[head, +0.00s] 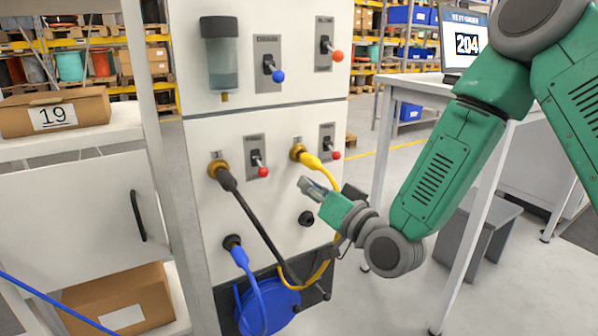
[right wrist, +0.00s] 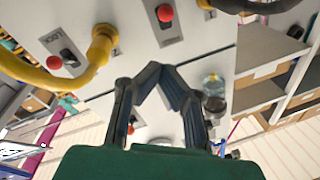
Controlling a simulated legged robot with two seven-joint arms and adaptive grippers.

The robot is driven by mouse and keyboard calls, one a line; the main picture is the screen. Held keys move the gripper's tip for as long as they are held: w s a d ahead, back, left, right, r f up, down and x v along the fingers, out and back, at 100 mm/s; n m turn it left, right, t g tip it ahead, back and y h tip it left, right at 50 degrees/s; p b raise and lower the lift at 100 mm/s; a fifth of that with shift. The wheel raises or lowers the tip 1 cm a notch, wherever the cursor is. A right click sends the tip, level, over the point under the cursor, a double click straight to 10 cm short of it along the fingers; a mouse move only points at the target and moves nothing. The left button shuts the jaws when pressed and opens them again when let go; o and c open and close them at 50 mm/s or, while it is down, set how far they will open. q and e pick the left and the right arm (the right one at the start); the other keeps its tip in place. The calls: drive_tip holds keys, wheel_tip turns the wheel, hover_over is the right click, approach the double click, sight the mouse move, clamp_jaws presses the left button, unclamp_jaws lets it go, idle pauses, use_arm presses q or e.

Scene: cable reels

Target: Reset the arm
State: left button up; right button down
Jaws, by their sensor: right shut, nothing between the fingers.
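My right arm (head: 455,160), green with grey joints, comes in from the right in the head view. My right gripper (head: 306,184) is in front of the white panel, just below the yellow cable's upper plug. In the right wrist view its two dark fingers (right wrist: 165,75) meet at their tips and are shut with nothing between them. My left gripper is not in view.
The white panel (head: 270,205) carries toggle switches, a black cable (head: 252,222), a yellow cable (head: 318,168) and a blue cable (head: 243,263). A blue reel (head: 275,305) hangs below. A table (head: 415,86) with a monitor (head: 462,40) stands right; shelves with boxes (head: 55,112) stand left.

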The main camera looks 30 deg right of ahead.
drive_tip(key=s+a+f+n+g+p, duration=0.1)
drive_tip(key=s+f+g, duration=0.3)
drive_tip(key=f, duration=0.6)
drive_tip(key=s+a+f+n+g+p, duration=0.1)
drive_tip(key=s+f+g, duration=0.35)
drive_tip(key=f, duration=0.45)
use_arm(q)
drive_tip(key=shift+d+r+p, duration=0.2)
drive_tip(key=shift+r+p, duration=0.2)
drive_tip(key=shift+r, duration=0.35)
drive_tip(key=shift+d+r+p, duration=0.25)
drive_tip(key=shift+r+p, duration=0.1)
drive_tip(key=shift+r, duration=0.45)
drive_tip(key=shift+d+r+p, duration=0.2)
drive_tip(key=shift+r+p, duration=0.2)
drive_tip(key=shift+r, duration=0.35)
use_arm(e)
drive_tip(key=s+d+f+n+g+h, duration=0.1)
drive_tip(key=s+f+g, duration=0.4)
drive_tip(key=s, duration=0.7)
drive_tip(key=s+d+f+n+g+h, duration=0.1)
drive_tip(key=s+d+f+g+h, duration=0.1)
drive_tip(key=s+f+g, duration=0.3)
drive_tip(key=shift+s+f+n, duration=0.4)
drive_tip(key=shift+s+f, duration=1.6)
drive_tip(key=shift+s, duration=1.75)
